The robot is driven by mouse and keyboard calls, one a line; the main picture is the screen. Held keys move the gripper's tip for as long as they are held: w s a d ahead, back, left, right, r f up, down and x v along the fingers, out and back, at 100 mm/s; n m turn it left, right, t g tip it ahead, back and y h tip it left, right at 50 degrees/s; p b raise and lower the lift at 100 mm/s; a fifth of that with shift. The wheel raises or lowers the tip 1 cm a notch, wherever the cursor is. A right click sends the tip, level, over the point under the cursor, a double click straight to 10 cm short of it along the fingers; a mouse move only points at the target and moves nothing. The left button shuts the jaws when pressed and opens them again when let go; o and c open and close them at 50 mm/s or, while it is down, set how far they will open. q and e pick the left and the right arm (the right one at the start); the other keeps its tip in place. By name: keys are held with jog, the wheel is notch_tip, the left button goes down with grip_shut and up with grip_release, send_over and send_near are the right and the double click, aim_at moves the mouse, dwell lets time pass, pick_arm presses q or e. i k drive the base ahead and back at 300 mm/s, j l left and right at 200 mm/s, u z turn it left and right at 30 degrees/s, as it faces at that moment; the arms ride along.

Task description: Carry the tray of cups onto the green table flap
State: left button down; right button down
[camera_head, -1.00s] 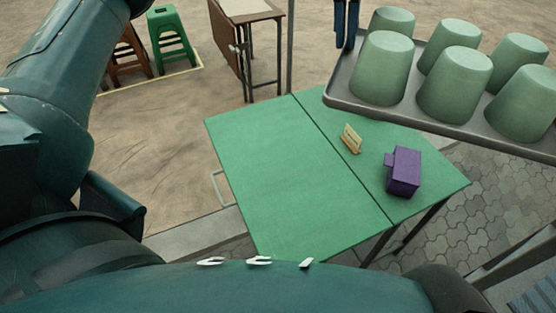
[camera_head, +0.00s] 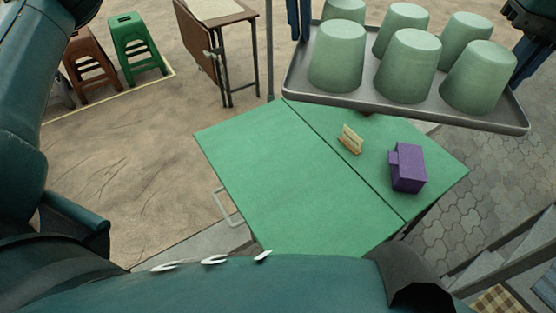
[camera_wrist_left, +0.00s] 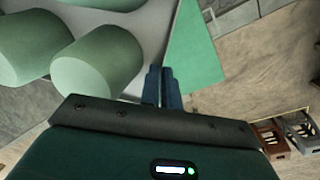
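A grey tray (camera_head: 400,108) with several pale green upturned cups (camera_head: 407,66) is in the air beyond and above the back of the green table (camera_head: 290,175). A seam divides the tabletop into a bare left part and a right part. My left gripper (camera_head: 300,22) is at the tray's left edge. In the left wrist view its blue fingers (camera_wrist_left: 162,88) are close together on the tray's rim (camera_wrist_left: 150,60). My right gripper (camera_head: 528,62) is at the tray's right edge, its fingers partly hidden. The tray looks roughly level with both grippers on it.
A purple box (camera_head: 408,168) and a small wooden card stand (camera_head: 350,139) stand on the table's right part. A green stool (camera_head: 137,47), a brown stool (camera_head: 88,65) and a folding table (camera_head: 217,45) are at the back left. A thin pole (camera_head: 269,50) rises behind the table.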

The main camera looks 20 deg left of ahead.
aim_at(277, 162)
jog(key=j, duration=1.3)
jog(key=i, duration=0.05)
